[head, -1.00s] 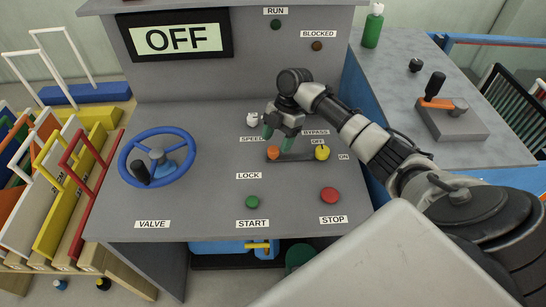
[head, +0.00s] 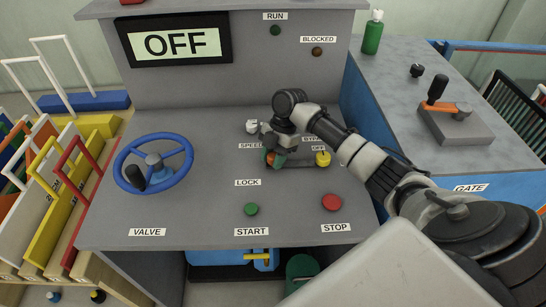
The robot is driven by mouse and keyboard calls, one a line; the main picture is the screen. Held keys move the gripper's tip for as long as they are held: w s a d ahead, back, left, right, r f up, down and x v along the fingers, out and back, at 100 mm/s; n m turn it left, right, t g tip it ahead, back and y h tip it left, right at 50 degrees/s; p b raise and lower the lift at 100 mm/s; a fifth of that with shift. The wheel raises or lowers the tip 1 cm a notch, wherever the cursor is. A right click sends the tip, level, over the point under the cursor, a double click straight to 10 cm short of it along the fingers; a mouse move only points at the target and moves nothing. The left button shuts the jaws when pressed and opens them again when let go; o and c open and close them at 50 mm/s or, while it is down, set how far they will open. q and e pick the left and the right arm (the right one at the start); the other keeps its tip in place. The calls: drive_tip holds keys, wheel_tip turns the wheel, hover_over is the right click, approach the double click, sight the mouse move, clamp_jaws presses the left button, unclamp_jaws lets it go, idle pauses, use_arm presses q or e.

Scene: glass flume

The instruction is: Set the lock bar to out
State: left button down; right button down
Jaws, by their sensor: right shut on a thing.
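The lock control is an orange knob (head: 270,158) at the left end of a dark flat strip (head: 300,163) on the grey console, above the LOCK label (head: 247,182). My right gripper (head: 275,159), with green fingertips, is down at the orange knob and shut on it. The fingers and wrist hide much of the knob. I see no "out" marking. My left gripper is not in view.
A yellow knob (head: 323,158) by the OFF label stands close right of the strip. A white knob (head: 252,127) is behind-left. The green START button (head: 251,209) and red STOP button (head: 332,202) are in front. The blue valve wheel (head: 153,163) is left.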

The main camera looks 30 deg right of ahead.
sight(253, 170)
drive_tip(key=w+a, duration=0.1)
drive_tip(key=a, duration=0.1)
drive_tip(key=w+a, duration=0.1)
drive_tip(key=shift+w+a, duration=0.15)
drive_tip(key=shift+a, duration=0.25)
drive_tip(key=shift+d, duration=0.1)
drive_tip(key=c, duration=1)
unclamp_jaws()
drive_tip(key=shift+o, duration=1.2)
drive_tip(key=shift+a, duration=0.2)
drive_tip(key=shift+d, duration=0.1)
